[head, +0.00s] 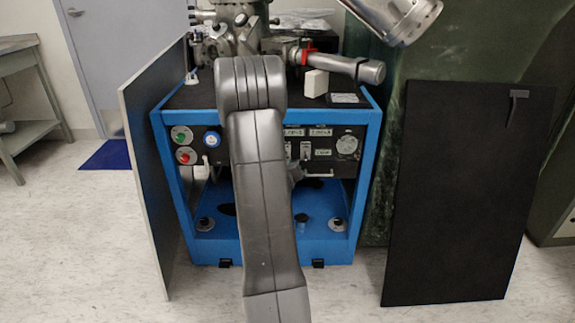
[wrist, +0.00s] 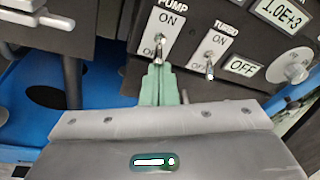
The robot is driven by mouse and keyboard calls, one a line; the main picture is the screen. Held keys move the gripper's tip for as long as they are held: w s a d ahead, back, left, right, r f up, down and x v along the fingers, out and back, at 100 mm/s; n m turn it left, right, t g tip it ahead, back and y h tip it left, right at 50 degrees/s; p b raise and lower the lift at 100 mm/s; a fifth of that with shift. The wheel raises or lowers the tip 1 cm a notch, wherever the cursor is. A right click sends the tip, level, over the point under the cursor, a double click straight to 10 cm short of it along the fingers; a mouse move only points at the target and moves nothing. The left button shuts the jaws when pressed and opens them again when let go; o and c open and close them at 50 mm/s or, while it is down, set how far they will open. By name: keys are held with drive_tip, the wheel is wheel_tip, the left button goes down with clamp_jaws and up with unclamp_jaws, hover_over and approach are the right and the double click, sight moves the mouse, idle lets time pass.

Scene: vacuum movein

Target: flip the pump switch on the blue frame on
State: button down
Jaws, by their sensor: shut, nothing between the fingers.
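The blue frame (head: 368,150) stands in the middle of the head view, with a dark control panel (head: 347,143) across its upper part. The wrist view shows the pump switch (wrist: 159,45), a small metal toggle on a white plate marked PUMP, ON at the top and OFF at the bottom. My gripper (wrist: 159,68) is shut and empty, its green fingertips right at the lower end of the pump toggle. I cannot tell whether they touch it. The toggle seems to point down toward OFF.
A similar turbo switch (wrist: 209,68) sits close to the right of the pump switch, beside an OFF display (wrist: 242,67) and a knob (wrist: 296,73). A grey side panel (head: 150,165) stands left of the frame, and a black panel (head: 465,190) leans to its right.

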drive_tip(key=shift+s+r+g+p, duration=0.1)
drive_tip(key=shift+r+g+p, duration=0.3)
drive_tip(key=shift+g, duration=0.2)
drive_tip(key=shift+s+r+p, duration=0.1)
drive_tip(key=shift+r+p, duration=0.2)
drive_tip(key=shift+p, duration=0.3)
drive_tip(key=g+p, duration=0.2)
drive_tip(key=p, duration=0.1)
drive_tip(key=shift+r, duration=0.3)
drive_tip(key=shift+r+y, duration=0.1)
drive_tip(key=shift+y, duration=0.2)
drive_tip(key=shift+r+p, duration=0.35)
drive_tip(key=shift+r, duration=0.4)
drive_tip(key=shift+r, duration=0.1)
